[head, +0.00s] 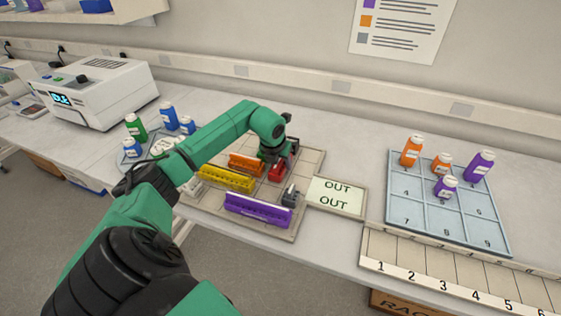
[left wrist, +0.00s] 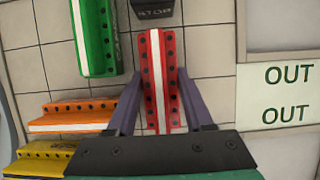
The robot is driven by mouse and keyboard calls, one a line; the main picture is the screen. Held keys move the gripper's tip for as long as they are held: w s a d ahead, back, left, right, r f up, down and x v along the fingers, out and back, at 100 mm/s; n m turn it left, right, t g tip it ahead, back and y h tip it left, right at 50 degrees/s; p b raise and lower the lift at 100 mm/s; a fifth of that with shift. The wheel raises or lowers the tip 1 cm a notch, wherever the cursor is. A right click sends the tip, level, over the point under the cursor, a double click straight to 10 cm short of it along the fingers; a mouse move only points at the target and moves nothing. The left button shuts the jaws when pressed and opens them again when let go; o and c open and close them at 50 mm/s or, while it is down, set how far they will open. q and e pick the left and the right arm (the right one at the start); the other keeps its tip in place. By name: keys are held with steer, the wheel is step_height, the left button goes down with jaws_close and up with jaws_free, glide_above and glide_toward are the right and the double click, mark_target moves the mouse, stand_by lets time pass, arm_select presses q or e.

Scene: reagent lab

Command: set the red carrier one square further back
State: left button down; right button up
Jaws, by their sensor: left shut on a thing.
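The red carrier (head: 281,171) is a narrow block with a white stripe and rows of dark holes. My left gripper (head: 275,156) is over it at the back of the tiled board (head: 313,163). In the left wrist view the two fingers (left wrist: 160,72) are shut on both sides of the red carrier (left wrist: 153,55), which points straight away. I cannot tell whether it touches the board. A dark STOP block (left wrist: 155,13) lies just beyond its far end. A green carrier (left wrist: 97,38) is at the far left, hidden in the head view. My right gripper is not in view.
Orange (head: 246,163), yellow (head: 226,178) and purple (head: 258,209) carriers lie left and nearer on the board. A small grey-black piece (head: 290,196) stands by the purple one. An OUT plate (head: 336,195) adjoins the right. A blue numbered tray (head: 405,207) holds bottles.

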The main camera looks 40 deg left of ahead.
arm_select(q)
steer(key=shift+f, duration=0.15)
steer(key=c, duration=0.5)
jaws_free()
steer(key=shift+o, duration=1.1)
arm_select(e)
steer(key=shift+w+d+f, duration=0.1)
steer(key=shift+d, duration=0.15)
arm_select(q)
steer(key=shift+r, duration=0.35)
steer(key=b+v, duration=0.2)
steer(key=v, duration=0.9)
steer(key=shift+s+d+r+b, duration=0.15)
steer(key=shift+s+r+b, duration=0.15)
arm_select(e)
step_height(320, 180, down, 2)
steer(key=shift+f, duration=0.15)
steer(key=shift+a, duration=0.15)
